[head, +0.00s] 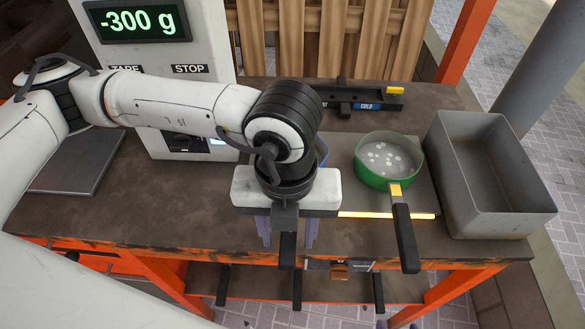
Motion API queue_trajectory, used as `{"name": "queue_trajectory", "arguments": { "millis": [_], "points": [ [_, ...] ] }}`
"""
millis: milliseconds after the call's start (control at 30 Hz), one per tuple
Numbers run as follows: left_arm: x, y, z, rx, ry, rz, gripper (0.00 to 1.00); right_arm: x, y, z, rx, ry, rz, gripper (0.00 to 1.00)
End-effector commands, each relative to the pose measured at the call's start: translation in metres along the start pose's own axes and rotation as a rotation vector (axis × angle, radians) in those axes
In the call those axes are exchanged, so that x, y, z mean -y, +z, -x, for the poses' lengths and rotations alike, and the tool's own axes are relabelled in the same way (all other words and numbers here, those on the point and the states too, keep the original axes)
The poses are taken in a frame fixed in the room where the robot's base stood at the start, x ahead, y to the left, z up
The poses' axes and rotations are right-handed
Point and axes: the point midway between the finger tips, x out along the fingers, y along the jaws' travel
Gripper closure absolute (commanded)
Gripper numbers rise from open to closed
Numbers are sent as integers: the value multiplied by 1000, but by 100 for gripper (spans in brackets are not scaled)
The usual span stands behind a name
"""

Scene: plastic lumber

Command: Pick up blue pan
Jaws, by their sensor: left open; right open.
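The blue pan (323,152) is on the workbench, mostly hidden behind my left wrist; only a sliver of its blue rim shows. A black handle (288,252), which appears to be the blue pan's, points toward the front edge. My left gripper (287,238) points down over this handle. Its two fingers are open, one on each side of the handle, with visible gaps. Whether they reach down to handle height is hard to tell. My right gripper is not in view.
A green pan (371,180) with pale bits inside stands to the right, its black handle over the front edge. A grey metal bin (465,213) is at the far right. A scale display (137,20) reads -300 g, with a grey plate (75,165) at left. A black rack (345,107) lies behind.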

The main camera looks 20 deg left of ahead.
Motion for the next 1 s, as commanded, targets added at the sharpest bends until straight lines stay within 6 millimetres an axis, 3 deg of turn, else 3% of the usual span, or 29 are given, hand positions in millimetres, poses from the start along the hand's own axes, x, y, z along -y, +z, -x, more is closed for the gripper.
{"name": "queue_trajectory", "arguments": {
  "millis": [333, 500, 600, 867, 1000],
  "points": [
    [0, 0, -10, 0, 0, -1, 60, 0, -5, -1, -8, 0, 2, 48],
    [0, 0, -9, 1, 0, -1, 88, 0, -5, -1, -8, 0, 2, 48],
    [0, 0, -9, 1, -1, -1, 100, 0, -5, -1, -8, 0, 2, 48],
    [0, 1, -8, 3, -2, -1, 100, 0, -3, 0, -5, 0, 1, 48],
    [1, 2, 5, 6, -4, -1, 100, 0, -1, -1, -3, 0, 1, 48]
  ]
}}
